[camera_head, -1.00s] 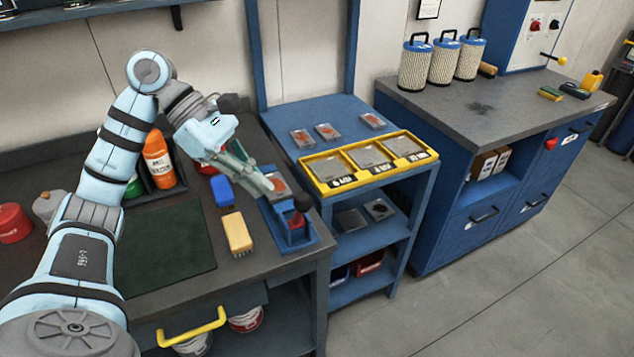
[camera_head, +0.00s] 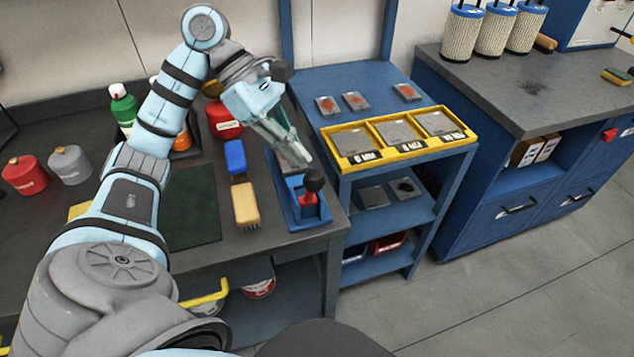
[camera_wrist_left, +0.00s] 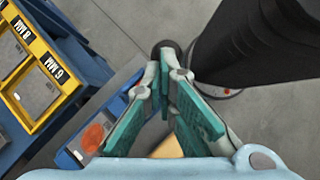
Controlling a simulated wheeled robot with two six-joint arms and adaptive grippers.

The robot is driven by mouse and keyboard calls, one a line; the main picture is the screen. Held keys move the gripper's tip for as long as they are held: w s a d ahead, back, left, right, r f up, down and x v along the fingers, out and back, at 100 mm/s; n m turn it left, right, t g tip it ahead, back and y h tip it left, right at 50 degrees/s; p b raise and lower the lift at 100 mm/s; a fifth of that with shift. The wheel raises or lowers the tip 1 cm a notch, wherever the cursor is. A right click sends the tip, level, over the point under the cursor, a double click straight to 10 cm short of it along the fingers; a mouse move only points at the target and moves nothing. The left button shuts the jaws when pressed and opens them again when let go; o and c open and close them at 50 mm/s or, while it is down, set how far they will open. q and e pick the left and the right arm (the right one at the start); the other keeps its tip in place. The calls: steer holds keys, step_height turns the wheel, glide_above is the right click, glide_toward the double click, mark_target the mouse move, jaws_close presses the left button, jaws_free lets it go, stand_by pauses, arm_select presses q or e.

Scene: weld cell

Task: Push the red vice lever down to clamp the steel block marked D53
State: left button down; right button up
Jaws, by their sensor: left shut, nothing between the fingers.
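The blue vice (camera_head: 316,219) stands at the front right of the dark workbench. Its lever has a red base (camera_head: 308,199) and a dark round knob (camera_head: 313,180); the knob appears raised above the vice. My left gripper (camera_head: 304,162) is shut and empty, pointing down just behind the knob. In the left wrist view the knob (camera_wrist_left: 168,47) shows just past the closed fingertips (camera_wrist_left: 170,66); I cannot tell whether they touch. A steel block with an orange mark (camera_wrist_left: 92,137) sits in the vice; its marking is not legible. My right gripper is out of view.
A dark mat (camera_head: 195,215) is farther left. To the right, a blue rack holds a yellow tray (camera_head: 400,152) and several orange-marked blocks (camera_head: 357,101). Bottles stand behind my arm.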

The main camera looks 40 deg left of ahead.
arm_select(q)
steer(key=shift+s+d+f+b, duration=0.25)
steer(key=shift+d+f, duration=0.15)
steer(key=shift+f, duration=0.1)
steer(key=shift+s+d+f+b, duration=0.1)
steer(key=shift+d+f+b, duration=0.1)
steer(key=shift+d+f, duration=0.35)
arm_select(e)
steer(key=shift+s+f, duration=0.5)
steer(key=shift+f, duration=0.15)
